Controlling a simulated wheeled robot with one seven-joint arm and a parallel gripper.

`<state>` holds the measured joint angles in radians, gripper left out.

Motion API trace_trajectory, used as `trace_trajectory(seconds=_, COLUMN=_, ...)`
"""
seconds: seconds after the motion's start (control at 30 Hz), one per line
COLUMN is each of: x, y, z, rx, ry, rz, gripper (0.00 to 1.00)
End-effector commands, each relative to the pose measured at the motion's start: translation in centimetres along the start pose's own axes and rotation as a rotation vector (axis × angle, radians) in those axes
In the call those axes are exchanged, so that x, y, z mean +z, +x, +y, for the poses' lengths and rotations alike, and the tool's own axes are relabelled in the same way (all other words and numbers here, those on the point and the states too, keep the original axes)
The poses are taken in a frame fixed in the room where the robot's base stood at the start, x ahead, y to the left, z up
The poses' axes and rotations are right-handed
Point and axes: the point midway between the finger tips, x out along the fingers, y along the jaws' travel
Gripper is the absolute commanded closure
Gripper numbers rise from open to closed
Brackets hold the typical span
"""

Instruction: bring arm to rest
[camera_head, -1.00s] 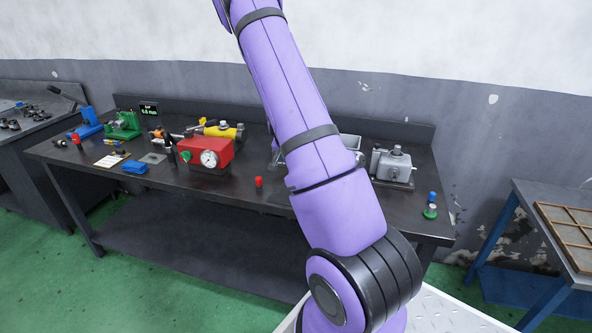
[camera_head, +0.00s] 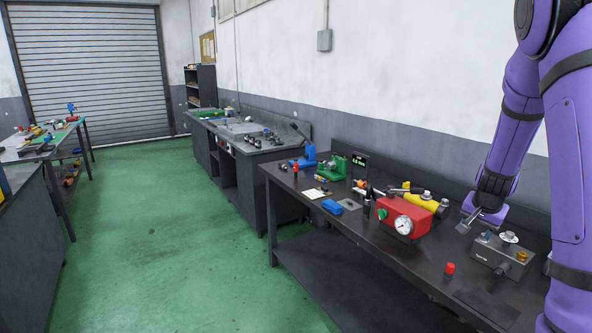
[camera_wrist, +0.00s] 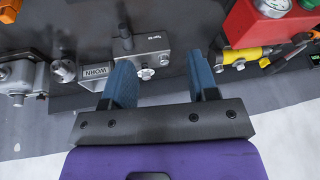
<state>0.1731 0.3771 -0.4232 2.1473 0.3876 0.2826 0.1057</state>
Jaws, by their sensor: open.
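My purple arm (camera_head: 512,125) reaches down from the upper right of the head view. My gripper (camera_head: 466,222) hangs over the dark workbench (camera_head: 345,238), just behind a grey valve block (camera_head: 497,262). In the wrist view my gripper (camera_wrist: 158,66) has its two blue-grey fingers well apart, with nothing held between them. A grey block (camera_wrist: 150,48) with a black knob lies beyond the fingertips, beside a plate marked "WORN" (camera_wrist: 96,72). I cannot tell the height of the fingers above the bench.
The red gauge box (camera_head: 405,216) and yellow cylinder (camera_head: 425,204) stand left of my gripper. A red-capped piece (camera_head: 449,268) stands near the front edge. In the wrist view a grey vise-like fixture (camera_wrist: 20,76) is at left. Green floor (camera_head: 165,220) is open at left.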

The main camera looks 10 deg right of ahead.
Motion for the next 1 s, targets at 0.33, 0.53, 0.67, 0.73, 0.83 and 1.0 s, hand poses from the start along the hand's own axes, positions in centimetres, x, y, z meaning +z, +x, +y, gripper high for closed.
trace_trajectory(seconds=0.33, x=6.7, y=-12.5, z=-4.7, rx=-0.182, ry=-0.223, rz=-0.065, gripper=0.46)
trace_trajectory(seconds=0.53, x=11.3, y=-19.0, z=-5.3, rx=-0.254, ry=-0.370, rz=-0.081, gripper=0.46)
trace_trajectory(seconds=0.67, x=14.4, y=-22.8, z=-4.9, rx=-0.287, ry=-0.472, rz=-0.080, gripper=0.46)
trace_trajectory(seconds=0.73, x=16.0, y=-24.6, z=-4.5, rx=-0.301, ry=-0.526, rz=-0.076, gripper=0.46)
trace_trajectory(seconds=0.83, x=18.4, y=-27.1, z=-3.6, rx=-0.315, ry=-0.603, rz=-0.067, gripper=0.46)
trace_trajectory(seconds=1.0, x=22.4, y=-30.6, z=-1.4, rx=-0.322, ry=-0.737, rz=-0.041, gripper=0.46)
